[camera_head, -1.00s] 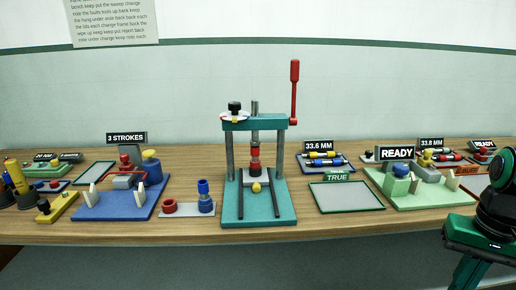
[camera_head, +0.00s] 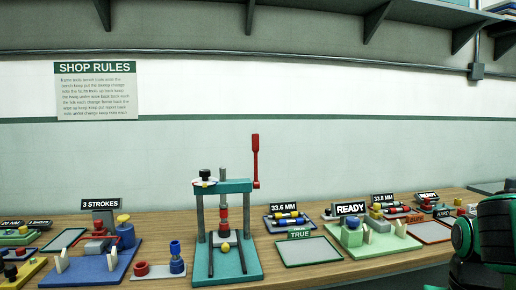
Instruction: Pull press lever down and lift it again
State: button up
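The teal press (camera_head: 227,238) stands on the bench in the middle of the head view. Its red lever (camera_head: 255,160) points straight up at the right end of the top beam. A red and dark ram (camera_head: 224,217) hangs between the two grey posts, above a small yellow piece (camera_head: 226,247) on the press base. Part of my dark and green arm shows at the right edge, well apart from the lever. My gripper's fingers cannot be made out.
A blue board (camera_head: 100,265) marked 3 STROKES lies left of the press. A tray (camera_head: 308,251) marked TRUE and a green board (camera_head: 370,243) marked READY lie to the right. A sign (camera_head: 95,90) and a shelf (camera_head: 300,14) are on the wall. The air around the lever is clear.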

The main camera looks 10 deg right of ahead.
aim_at(255, 137)
jog(key=u, duration=0.35)
jog(key=i, duration=1.05)
jog(key=u, duration=0.2)
